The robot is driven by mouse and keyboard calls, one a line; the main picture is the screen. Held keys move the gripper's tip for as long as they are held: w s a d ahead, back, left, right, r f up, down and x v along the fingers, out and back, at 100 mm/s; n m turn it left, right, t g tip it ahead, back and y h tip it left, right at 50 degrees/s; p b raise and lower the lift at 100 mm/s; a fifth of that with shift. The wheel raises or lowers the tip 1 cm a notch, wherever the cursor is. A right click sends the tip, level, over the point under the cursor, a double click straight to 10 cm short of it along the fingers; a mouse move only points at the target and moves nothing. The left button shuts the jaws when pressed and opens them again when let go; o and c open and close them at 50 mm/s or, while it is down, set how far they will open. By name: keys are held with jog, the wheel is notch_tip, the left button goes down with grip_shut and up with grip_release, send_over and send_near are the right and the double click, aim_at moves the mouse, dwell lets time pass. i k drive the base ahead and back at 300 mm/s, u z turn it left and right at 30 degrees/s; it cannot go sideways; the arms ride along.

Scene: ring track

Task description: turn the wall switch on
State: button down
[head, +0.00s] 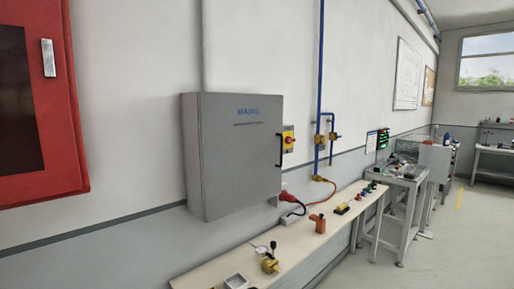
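A grey wall box marked "MAINS" (235,155) hangs on the wall, left of centre. A dark handle (279,150) is on its right edge. I cannot tell for sure which of these is the wall switch. My gripper is not in view.
A pale bench (225,266) runs along the wall below, holding a valve, an orange tool (317,222) and several small parts. Blue pipes (320,95) run up the wall. A red cabinet (70,120) is at left. Open floor (440,255) lies at right.

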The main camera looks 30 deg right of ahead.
aim_at(288, 140)
jog(key=u, duration=0.2)
jog(key=k, duration=0.35)
jog(key=z, duration=1.55)
jog(key=i, duration=1.5)
jog(key=u, duration=0.35)
